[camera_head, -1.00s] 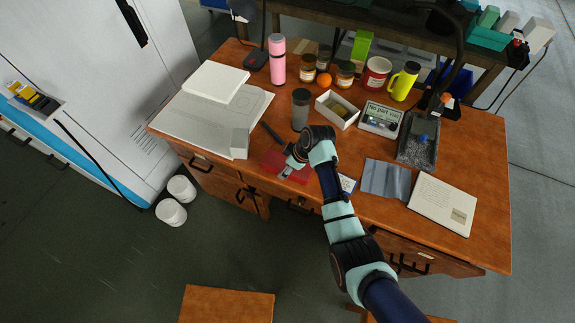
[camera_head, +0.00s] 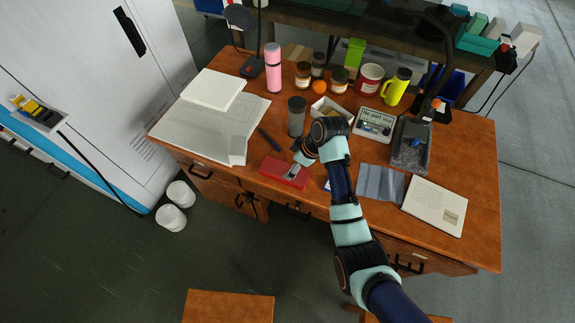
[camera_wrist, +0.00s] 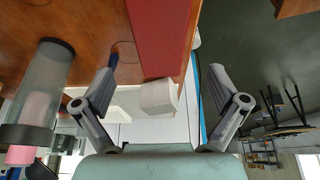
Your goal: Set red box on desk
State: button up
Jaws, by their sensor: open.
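The red box (camera_head: 277,171) lies flat on the wooden desk (camera_head: 478,165), near its front edge. My gripper (camera_head: 297,164) is at the box's back right side in the head view, and part of the arm is close to the box. In the wrist view the red box (camera_wrist: 160,35) shows as a long red face at the top, beyond the open fingers (camera_wrist: 160,80). Nothing sits between the fingertips. Whether a finger still touches the box is unclear.
Papers (camera_head: 200,125) lie left; a grey cloth (camera_head: 380,183) and white booklet (camera_head: 435,206) lie right. A white tray (camera_head: 332,106) stands behind my wrist.

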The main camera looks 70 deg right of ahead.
jog(key=v, duration=0.3)
dwell(0.4)
jog(key=w+a+r+t+h, duration=0.1)
jog(key=w+a+r, duration=0.2)
jog(key=w+a, duration=0.35)
jog(key=w+a+r+t, duration=0.1)
jog(key=w+a+r, duration=0.2)
jog(key=a, duration=0.6)
jog(key=w+a+r+t+h, duration=0.1)
jog(key=w+a+r+t, duration=0.1)
jog(key=w+a+r, duration=0.45)
jog(key=s+a+r+t, duration=0.1)
jog(key=a+r, duration=0.1)
jog(key=a, duration=0.4)
jog(key=s+a+r+t+y, duration=0.1)
jog(key=s+a+r, duration=0.1)
jog(key=a, duration=0.5)
jog(key=s+a+r+t+y, duration=0.1)
jog(key=a+r+t, duration=0.1)
jog(key=a, duration=0.5)
jog(key=shift+s+r, duration=0.25)
jog(key=shift+r, duration=0.5)
